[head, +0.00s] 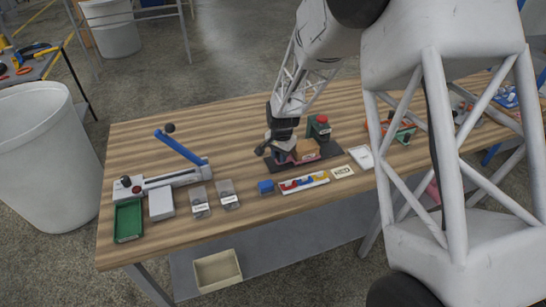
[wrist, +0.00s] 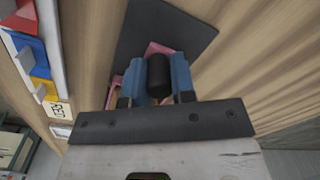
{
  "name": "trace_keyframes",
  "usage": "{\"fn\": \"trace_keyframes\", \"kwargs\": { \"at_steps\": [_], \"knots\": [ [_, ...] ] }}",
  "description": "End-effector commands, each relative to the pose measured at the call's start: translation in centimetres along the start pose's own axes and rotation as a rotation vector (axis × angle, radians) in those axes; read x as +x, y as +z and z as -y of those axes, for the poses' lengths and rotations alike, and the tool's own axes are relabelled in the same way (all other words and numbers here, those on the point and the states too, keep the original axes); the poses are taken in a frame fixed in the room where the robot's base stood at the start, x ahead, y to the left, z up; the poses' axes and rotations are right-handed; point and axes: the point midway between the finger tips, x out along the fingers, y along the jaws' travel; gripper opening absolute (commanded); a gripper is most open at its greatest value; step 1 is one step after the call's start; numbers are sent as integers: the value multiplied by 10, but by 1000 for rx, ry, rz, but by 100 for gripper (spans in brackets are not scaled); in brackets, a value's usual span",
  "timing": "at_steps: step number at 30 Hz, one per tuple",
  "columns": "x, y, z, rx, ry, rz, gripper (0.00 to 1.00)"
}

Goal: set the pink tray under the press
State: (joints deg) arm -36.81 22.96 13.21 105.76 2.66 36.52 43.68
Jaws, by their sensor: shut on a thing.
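The pink tray (head: 307,148) is at the middle of the wooden table, mostly hidden by my gripper. In the wrist view its pink edges (wrist: 154,48) show beyond and beside the blue fingertips. Whether the tray touches the plate is hidden.
A grey device with a blue lever (head: 180,147) stands at the left, with a green tray (head: 129,222) in front. The back left tabletop is clear.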

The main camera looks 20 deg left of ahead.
Motion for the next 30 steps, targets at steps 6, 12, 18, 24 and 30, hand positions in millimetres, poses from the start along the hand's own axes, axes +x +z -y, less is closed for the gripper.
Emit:
{"fn": "trace_keyframes", "kwargs": {
  "at_steps": [6,12,18,24,30],
  "knots": [
    [-2,-31,-22,3,-2,-2,0],
    [-2,-44,-31,1,-2,-2,0],
    [-2,-44,-31,0,-2,-2,0],
    [-2,-44,-31,0,-2,-2,41],
    [-2,-44,-31,0,-1,-1,50]
  ]
}}
